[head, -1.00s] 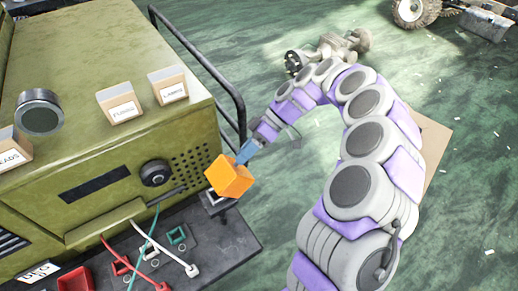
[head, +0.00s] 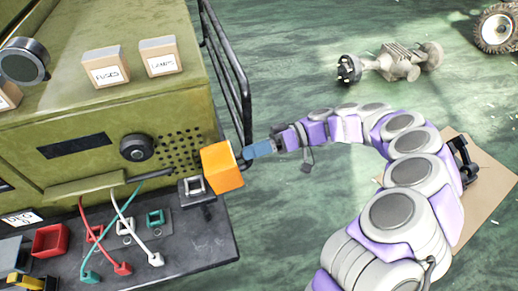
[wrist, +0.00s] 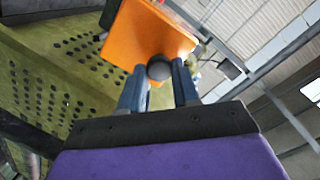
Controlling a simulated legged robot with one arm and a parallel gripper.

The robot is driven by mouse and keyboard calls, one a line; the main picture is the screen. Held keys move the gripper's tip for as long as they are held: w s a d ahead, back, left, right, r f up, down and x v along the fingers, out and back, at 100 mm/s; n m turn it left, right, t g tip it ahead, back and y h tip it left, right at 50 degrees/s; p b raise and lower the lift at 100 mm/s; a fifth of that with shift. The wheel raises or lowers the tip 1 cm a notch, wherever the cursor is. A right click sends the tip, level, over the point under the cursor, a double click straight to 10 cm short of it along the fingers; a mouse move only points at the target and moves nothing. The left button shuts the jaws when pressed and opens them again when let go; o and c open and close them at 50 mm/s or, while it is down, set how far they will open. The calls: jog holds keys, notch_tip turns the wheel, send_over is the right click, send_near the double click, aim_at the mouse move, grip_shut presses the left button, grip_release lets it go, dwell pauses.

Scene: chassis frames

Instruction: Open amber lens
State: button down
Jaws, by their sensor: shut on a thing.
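The amber lens is an orange box-like cover (head: 222,167) at the right end of the green cabinet's front, beside the perforated panel. My gripper (head: 252,150) reaches it from the right with blue fingers. In the wrist view my gripper (wrist: 158,85) is shut on a dark round knob (wrist: 159,68) at the lens's near edge, and the orange lens (wrist: 150,35) fills the top middle. Whatever is behind the lens is hidden, and I cannot tell how it joins the cabinet.
The green cabinet (head: 90,115) carries a dark dial (head: 137,147) and boxes labelled FUSES (head: 105,68) and LAMPS (head: 160,57). A black rail (head: 232,75) runs along its right side. Cables and small sockets sit on the dark ledge (head: 190,245) below.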

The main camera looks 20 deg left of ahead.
jog(key=shift+s+f, duration=0.15)
jog(key=shift+f, duration=0.1)
jog(key=c, duration=1.2)
grip_release()
jog(key=o, duration=0.4)
jog(key=shift+a, duration=0.35)
jog(key=p+v, duration=1.7)
jog(key=p, duration=0.1)
jog(key=shift+w+p, duration=0.2)
jog(key=shift+p, duration=0.15)
jog(key=shift+d+p, duration=0.15)
jog(key=shift+p, duration=0.25)
